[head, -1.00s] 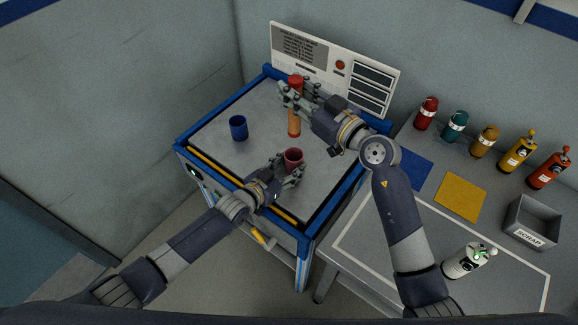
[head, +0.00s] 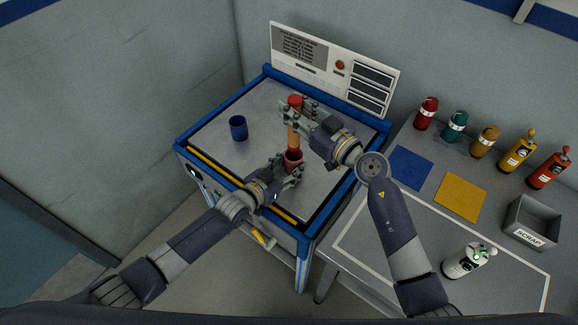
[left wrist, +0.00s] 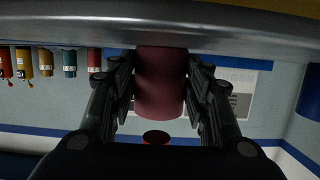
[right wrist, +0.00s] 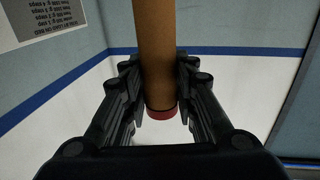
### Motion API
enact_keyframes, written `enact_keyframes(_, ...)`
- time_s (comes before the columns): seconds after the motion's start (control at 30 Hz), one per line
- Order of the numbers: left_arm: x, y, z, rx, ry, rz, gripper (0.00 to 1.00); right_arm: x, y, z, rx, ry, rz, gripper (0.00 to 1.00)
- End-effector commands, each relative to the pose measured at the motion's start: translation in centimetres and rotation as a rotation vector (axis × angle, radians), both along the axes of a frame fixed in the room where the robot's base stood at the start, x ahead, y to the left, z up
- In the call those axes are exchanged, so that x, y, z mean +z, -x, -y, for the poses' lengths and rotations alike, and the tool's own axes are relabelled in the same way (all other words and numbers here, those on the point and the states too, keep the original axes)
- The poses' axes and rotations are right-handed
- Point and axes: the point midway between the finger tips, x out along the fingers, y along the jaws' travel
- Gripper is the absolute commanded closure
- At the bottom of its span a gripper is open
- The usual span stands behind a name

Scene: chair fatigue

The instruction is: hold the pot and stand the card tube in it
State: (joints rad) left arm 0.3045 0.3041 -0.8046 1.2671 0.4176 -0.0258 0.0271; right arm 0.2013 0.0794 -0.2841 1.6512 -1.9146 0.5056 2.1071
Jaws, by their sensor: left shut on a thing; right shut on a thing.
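The dark red pot (head: 293,166) is upright at the front of the blue-framed bench. My left gripper (head: 285,174) is shut around it; the left wrist view shows the pot (left wrist: 160,85) between both fingers. The orange-brown card tube (head: 293,136) has a red upper end and looks upright. My right gripper (head: 296,112) is shut on its upper part; the right wrist view shows the tube (right wrist: 157,55) between the fingers. In the head view the tube's lower end meets the pot's mouth. I cannot tell whether it is inside or just above.
A blue cup (head: 238,128) stands on the bench's left side. Right, a grey table holds several bottles, blue and yellow mats (head: 461,196), a scrap bin (head: 531,222) and a white bottle (head: 467,261).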

Motion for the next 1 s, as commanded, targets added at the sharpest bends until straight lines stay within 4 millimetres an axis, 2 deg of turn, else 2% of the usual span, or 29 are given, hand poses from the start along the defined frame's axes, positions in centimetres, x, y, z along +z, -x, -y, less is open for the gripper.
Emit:
enact_keyframes(0.7,-0.1,0.1,0.0,0.0,-0.002,-0.002,0.79,-5.2,0.0,0.0,0.001,0.001,-0.004,1.0)
enact_keyframes(1.0,-0.2,0.1,0.0,0.0,-0.002,-0.004,0.79,-6.4,0.0,0.0,-0.001,0.0,0.0,1.0)
